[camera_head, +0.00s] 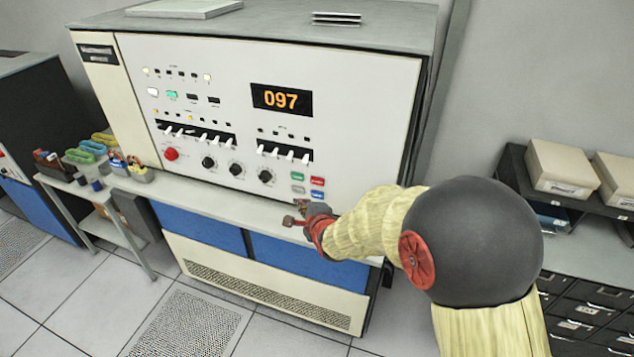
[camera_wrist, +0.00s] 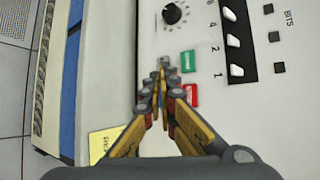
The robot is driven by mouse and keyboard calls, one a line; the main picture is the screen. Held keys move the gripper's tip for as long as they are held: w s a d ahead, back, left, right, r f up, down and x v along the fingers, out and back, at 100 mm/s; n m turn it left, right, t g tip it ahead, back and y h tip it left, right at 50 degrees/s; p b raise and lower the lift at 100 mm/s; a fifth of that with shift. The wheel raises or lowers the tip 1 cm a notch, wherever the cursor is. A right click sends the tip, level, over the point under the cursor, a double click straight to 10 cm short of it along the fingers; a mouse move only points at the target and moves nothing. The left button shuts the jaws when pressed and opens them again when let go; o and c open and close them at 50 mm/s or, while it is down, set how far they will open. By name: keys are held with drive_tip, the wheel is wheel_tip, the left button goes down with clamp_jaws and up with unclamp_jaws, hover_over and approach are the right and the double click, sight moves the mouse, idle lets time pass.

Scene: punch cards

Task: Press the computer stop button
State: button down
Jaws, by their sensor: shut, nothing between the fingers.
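The computer (camera_head: 360,100) is a large cabinet with a white control panel. At the panel's lower right is a small button cluster: a green button (camera_head: 297,176), a red button (camera_head: 317,182) and paler ones below. Their labels are too small to read, so I cannot tell which is stop. The wrist view shows the green button (camera_wrist: 188,61) and the red button (camera_wrist: 190,95) just right of my gripper (camera_wrist: 162,68). My gripper is shut and empty. Its tips lie over or beside a grey button (camera_wrist: 166,60); contact cannot be told. The fingers hide part of the cluster.
A round red button (camera_head: 171,154) sits at the panel's lower left, with black knobs (camera_head: 236,169) to its right. An orange display (camera_head: 281,100) reads 097. A ledge runs below the panel. A yellow label (camera_wrist: 103,144) lies near my fingers. Boxes (camera_head: 572,168) stand at right.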

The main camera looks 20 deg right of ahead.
drive_tip(key=shift+w+d+p, duration=0.15)
drive_tip(key=shift+w+d, duration=0.6)
drive_tip(key=shift+w, duration=0.25)
drive_tip(key=shift+w+d+p, duration=0.15)
drive_tip(key=shift+w+d, duration=0.55)
drive_tip(key=shift+w, duration=0.3)
drive_tip(key=shift+w+d+p, duration=0.15)
drive_tip(key=shift+w+d, duration=0.6)
drive_tip(key=shift+w, duration=0.25)
drive_tip(key=shift+w+d, duration=0.25)
drive_tip(key=shift+w, duration=0.1)
drive_tip(key=shift+w+d+p, duration=0.25)
drive_tip(key=shift+w+p, duration=0.05)
idle(0.4)
drive_tip(key=shift+s+a, duration=0.5)
drive_tip(key=shift+s, duration=0.2)
drive_tip(key=s+a, duration=0.1)
drive_tip(key=s, duration=0.1)
drive_tip(key=s+a+b, duration=0.1)
drive_tip(key=s+a, duration=0.1)
idle(0.4)
